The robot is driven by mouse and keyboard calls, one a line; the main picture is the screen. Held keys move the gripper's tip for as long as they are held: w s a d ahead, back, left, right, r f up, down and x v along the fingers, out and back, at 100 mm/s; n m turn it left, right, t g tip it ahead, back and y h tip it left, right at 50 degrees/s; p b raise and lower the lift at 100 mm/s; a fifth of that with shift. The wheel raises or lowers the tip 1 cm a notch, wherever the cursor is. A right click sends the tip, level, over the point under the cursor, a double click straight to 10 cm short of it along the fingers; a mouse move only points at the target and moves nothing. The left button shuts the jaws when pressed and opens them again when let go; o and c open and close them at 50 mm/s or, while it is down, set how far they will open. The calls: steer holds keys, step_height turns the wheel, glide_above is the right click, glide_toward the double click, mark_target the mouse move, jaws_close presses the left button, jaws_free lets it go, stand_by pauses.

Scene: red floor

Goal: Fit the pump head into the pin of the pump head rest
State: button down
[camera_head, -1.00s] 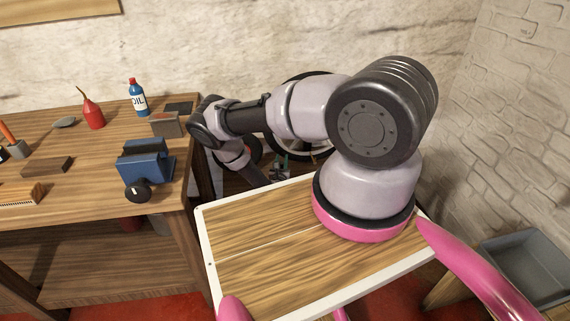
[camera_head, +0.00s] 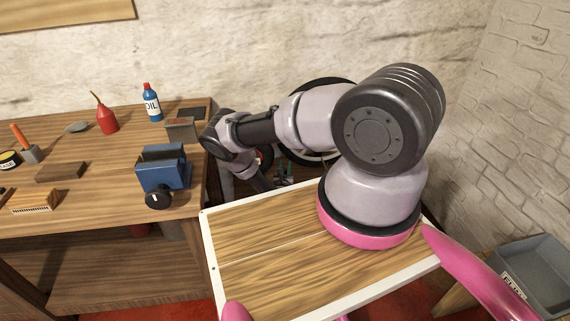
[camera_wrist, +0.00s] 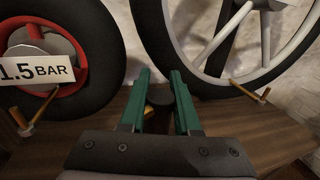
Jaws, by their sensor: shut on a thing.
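My gripper (camera_wrist: 160,80) has two green fingers that close around a small dark rounded thing (camera_wrist: 159,96), which looks like the pump head. It sits between the fingers, and most of its shape is hidden. In the head view my gripper (camera_head: 285,174) is small and low behind the wooden top, near the wheels, and the held thing cannot be made out there. The pump head rest and its pin cannot be clearly told in either view.
In the wrist view a red-rimmed wheel (camera_wrist: 75,92) with a "1.5 BAR" sign (camera_wrist: 38,70) stands left and a spoked wheel (camera_wrist: 262,55) right. Orange-brown pegs (camera_wrist: 22,121) flank them. The workbench (camera_head: 100,190) at left bears a blue vise (camera_head: 163,170) and an oil bottle (camera_head: 152,104).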

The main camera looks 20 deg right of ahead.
steer(key=shift+f, duration=1.9)
steer(key=shift+f, duration=0.95)
steer(key=shift+s+f, duration=0.15)
steer(key=shift+f, duration=0.6)
steer(key=c, duration=0.5)
jaws_free()
steer(key=shift+c, duration=0.2)
steer(key=v, duration=1)
steer(key=shift+s+a, duration=0.25)
steer(key=shift+s, duration=0.1)
